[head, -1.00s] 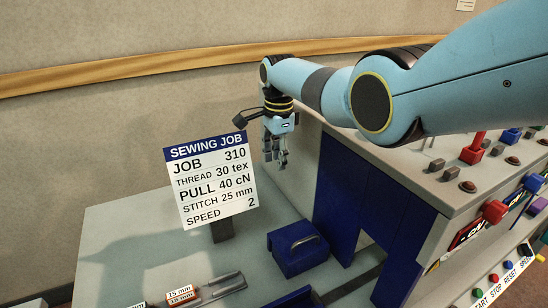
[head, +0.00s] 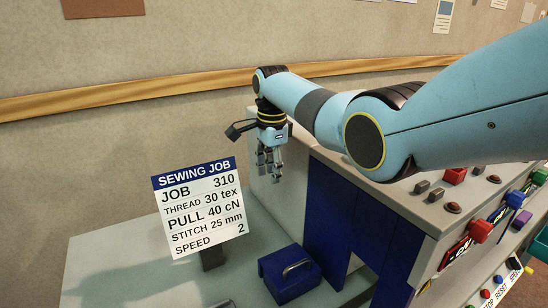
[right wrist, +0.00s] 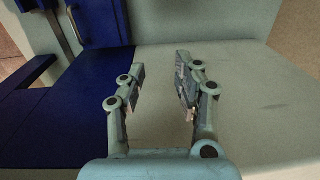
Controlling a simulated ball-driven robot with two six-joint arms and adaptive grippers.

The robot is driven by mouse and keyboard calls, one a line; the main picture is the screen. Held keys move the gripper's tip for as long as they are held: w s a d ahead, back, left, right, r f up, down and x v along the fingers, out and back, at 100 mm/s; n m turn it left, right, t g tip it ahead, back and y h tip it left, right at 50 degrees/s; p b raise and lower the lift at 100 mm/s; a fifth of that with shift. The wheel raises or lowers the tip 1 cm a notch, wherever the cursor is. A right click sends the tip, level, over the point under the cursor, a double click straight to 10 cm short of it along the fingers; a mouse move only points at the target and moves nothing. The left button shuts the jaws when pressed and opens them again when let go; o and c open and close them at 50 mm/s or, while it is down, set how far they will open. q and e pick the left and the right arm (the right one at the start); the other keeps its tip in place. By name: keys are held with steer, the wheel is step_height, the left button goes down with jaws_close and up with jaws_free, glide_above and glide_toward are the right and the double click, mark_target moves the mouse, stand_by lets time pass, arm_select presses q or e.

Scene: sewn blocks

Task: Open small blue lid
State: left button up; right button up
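A small dark blue box with a blue lid and a grey handle on top (head: 288,277) sits on the grey table in the head view, low and right of the job sign. The lid looks shut. My right gripper (head: 268,170) hangs fingers down above and behind the box, beside the grey machine housing, apart from the box. In the right wrist view the right gripper (right wrist: 160,85) is open, with nothing between its fingers. A blue part with a grey handle (right wrist: 101,22) shows at upper left there; I cannot tell for certain that it is the box. My left gripper is not in view.
The job sign (head: 203,210) stands on the table left of the box. Large dark blue panels (head: 345,215) front the machine at right. Its top and front carry red, green and blue controls (head: 480,230). Bare grey table (head: 110,260) lies to the left.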

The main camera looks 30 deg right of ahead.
steer(key=shift+s+d+r, duration=0.1)
steer(key=shift+s+r, duration=0.05)
steer(key=shift+r, duration=0.7)
steer(key=shift+s+d+r, duration=0.1)
steer(key=shift+s+r, duration=0.05)
steer(key=shift+r, duration=0.75)
steer(key=shift+s+r, duration=0.15)
steer(key=shift+r, duration=0.7)
